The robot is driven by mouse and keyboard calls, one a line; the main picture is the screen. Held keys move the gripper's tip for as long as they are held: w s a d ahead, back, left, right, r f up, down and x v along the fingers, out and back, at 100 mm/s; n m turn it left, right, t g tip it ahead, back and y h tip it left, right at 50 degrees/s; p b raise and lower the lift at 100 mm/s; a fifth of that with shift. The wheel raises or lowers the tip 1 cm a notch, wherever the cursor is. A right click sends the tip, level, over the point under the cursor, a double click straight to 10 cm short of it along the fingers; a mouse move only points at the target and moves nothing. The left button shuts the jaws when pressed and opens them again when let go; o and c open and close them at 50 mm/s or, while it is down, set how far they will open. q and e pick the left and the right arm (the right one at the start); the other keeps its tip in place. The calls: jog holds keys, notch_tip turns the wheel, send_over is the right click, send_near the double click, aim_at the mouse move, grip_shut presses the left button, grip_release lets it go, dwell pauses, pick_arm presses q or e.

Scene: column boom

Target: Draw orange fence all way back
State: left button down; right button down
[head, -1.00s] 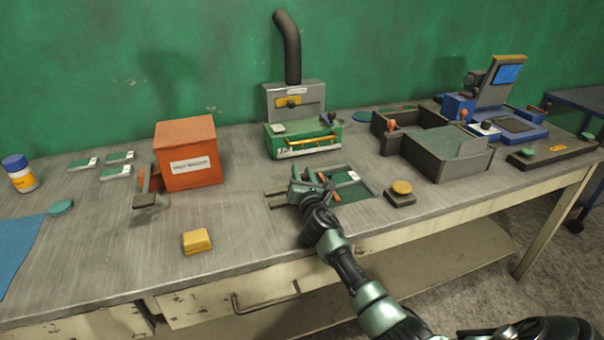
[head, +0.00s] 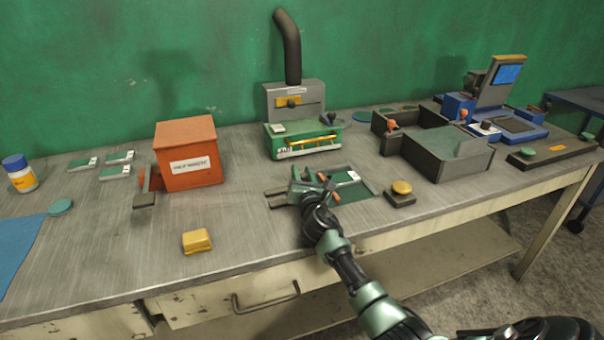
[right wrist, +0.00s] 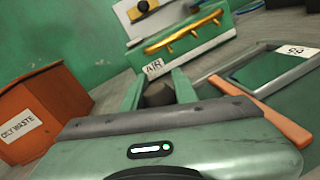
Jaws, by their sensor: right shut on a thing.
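The orange fence (right wrist: 262,110) is a slim bar in the right wrist view. It slants across a flat fixture, beside a plate with a dark green face (right wrist: 275,68) and a white label. In the head view, the fixture (head: 365,184) lies mid-table, and my right gripper (head: 312,190) is over it, hiding much of the fence. In the right wrist view, my gripper's green fingers are shut on a dark round knob (right wrist: 158,95). The knob's join to the fence is hidden behind the gripper body. My left gripper is not in view.
A green and grey machine (head: 305,140) stands behind the fixture. An orange waste box (head: 188,153) is to the left. A yellow-topped button block (head: 400,194) is close on the right, with dark bins (head: 450,155) behind it. A yellow block (head: 197,241) lies front left.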

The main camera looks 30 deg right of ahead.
aim_at(278, 190)
jog(key=shift+f, duration=0.1)
jog(key=a, duration=0.2)
jog(key=w+a, duration=0.1)
jog(key=a, duration=0.4)
jog(key=shift+w+a+b, duration=0.2)
jog(key=shift+w+b, duration=0.15)
jog(key=c, duration=1.5)
grip_release()
jog(key=o, duration=0.4)
jog(key=shift+a, duration=0.15)
